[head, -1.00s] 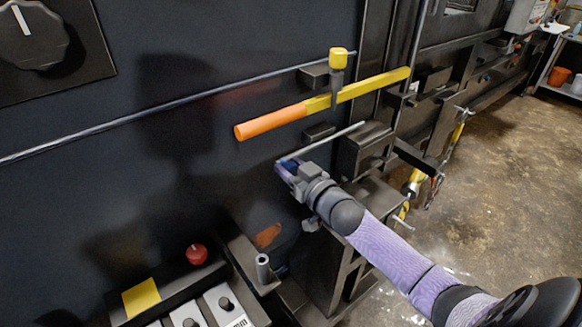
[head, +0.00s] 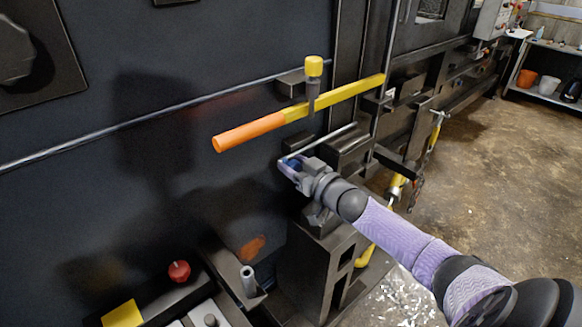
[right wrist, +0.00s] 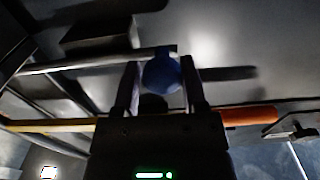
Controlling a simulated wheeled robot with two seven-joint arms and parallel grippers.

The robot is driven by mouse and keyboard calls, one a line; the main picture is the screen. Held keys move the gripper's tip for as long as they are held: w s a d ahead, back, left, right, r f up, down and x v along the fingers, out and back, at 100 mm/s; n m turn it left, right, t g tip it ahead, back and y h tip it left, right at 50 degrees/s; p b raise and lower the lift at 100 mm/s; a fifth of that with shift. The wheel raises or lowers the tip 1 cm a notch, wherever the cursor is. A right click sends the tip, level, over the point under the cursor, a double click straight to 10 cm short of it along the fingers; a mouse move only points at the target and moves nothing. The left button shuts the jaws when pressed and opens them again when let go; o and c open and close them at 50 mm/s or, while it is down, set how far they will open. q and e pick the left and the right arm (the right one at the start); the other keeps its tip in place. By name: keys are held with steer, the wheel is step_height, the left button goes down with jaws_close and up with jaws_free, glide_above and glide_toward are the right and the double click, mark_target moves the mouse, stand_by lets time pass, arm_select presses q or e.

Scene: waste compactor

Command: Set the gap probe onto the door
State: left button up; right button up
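The gap probe shows as a thin grey metal rod (head: 325,142) with a blue ball-like grip (head: 293,163). My right gripper (head: 288,167) is closed around the blue grip, and the rod runs off to the upper right. In the right wrist view the blue grip (right wrist: 162,73) sits between the two fingers and the rod (right wrist: 95,61) extends left. The door is the large dark panel (head: 180,170) behind the gripper. I cannot tell whether the probe touches it. My left gripper is not in view.
A yellow bar with an orange handle (head: 250,131) crosses just above the probe, with a yellow-capped post (head: 314,68) on it. Dark brackets (head: 350,148) stand close on the right. A panel with a red knob (head: 179,271) is below. Open floor (head: 480,200) lies at right.

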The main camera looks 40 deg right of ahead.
steer(key=o, duration=0.3)
steer(key=shift+d, duration=0.2)
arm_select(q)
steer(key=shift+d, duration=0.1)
arm_select(e)
steer(key=shift+a, duration=0.1)
steer(key=shift+s, duration=0.35)
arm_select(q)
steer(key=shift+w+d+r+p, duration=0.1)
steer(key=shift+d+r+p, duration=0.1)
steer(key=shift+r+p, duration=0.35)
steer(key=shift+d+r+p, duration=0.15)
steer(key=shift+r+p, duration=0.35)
arm_select(e)
steer(key=s, duration=0.9)
steer(key=shift+s+d, duration=0.1)
steer(key=shift+d, duration=0.3)
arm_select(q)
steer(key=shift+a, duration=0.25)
arm_select(e)
steer(key=shift+f, duration=0.15)
